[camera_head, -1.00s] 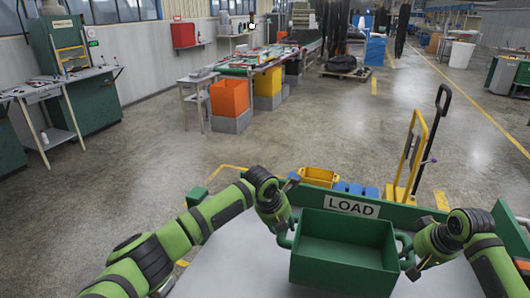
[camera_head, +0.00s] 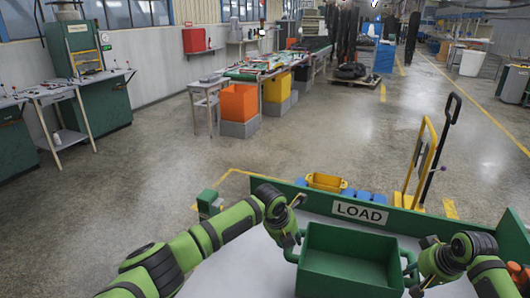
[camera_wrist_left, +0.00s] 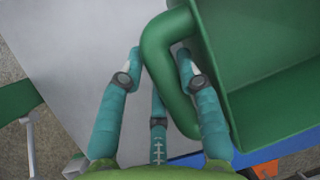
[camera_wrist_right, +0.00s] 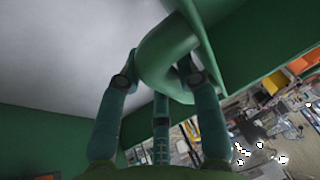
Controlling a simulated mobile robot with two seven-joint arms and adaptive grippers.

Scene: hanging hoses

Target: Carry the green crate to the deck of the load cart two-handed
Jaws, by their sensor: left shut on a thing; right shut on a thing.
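The green crate (camera_head: 350,262) is an open, empty box with a loop handle on each side. It appears over the pale deck (camera_head: 250,262) of the load cart, in front of the green back board with the LOAD sign (camera_head: 360,212). Whether its base touches the deck is hidden. My left gripper (camera_head: 291,238) is shut on the left handle (camera_wrist_left: 165,55), with a finger on each side of the bar. My right gripper (camera_head: 415,275) is shut on the right handle (camera_wrist_right: 165,55). The crate looks about level.
Behind the board stand a yellow bin (camera_head: 327,182), blue bins (camera_head: 365,195) and a yellow-framed hand truck (camera_head: 420,165). A workbench with an orange bin (camera_head: 239,102) is farther back. The floor between is open.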

